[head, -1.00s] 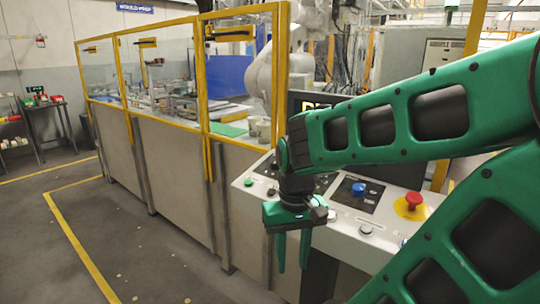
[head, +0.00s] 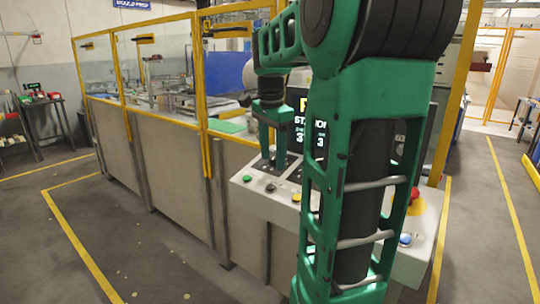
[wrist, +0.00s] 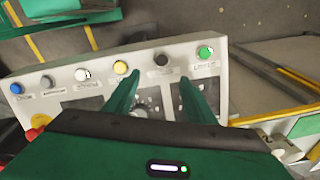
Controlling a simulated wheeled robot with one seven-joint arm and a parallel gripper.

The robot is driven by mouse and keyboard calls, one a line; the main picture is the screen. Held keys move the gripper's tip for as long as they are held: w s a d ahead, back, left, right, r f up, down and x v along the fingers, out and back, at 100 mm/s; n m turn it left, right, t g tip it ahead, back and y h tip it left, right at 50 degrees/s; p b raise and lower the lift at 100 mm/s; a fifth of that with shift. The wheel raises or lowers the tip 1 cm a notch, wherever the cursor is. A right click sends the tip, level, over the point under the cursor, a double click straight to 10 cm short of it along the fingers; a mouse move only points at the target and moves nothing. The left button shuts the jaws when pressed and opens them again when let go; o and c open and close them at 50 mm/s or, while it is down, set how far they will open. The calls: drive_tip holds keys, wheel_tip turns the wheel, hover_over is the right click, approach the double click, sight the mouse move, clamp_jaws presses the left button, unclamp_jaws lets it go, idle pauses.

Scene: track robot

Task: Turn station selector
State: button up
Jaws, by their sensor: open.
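The control panel (head: 262,200) has a sloped pale top with dark plates and a front row of buttons. My gripper (head: 273,163) points down over the panel's left part, its two green fingers apart with nothing held. In the wrist view, my gripper (wrist: 159,76) spans the dark plates. A small greyish knob (wrist: 140,111) shows between the fingers, partly covered; I cannot tell whether it is the station selector or which way it points. The screen (head: 318,130) behind shows "STATIO" and a 3, partly hidden by my arm.
A green button (wrist: 204,52), a yellow button (wrist: 120,67) and a blue button (wrist: 16,88) line the panel's front. A red emergency stop (head: 415,198) stands at its right end. A yellow-framed clear guard (head: 165,75) runs to the left. Floor at left is clear.

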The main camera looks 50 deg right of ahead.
sight(274, 156)
drive_tip(key=w+d+r+m, duration=0.5)
drive_tip(key=w+d+m, duration=0.3)
drive_tip(key=d, duration=0.2)
drive_tip(key=shift+t, duration=0.3)
drive_tip(key=f, duration=0.7)
drive_tip(key=d+f, duration=0.1)
drive_tip(key=f, duration=0.2)
drive_tip(key=shift+w+f, duration=0.15)
drive_tip(key=shift+w, duration=0.2)
drive_tip(key=c, duration=1)
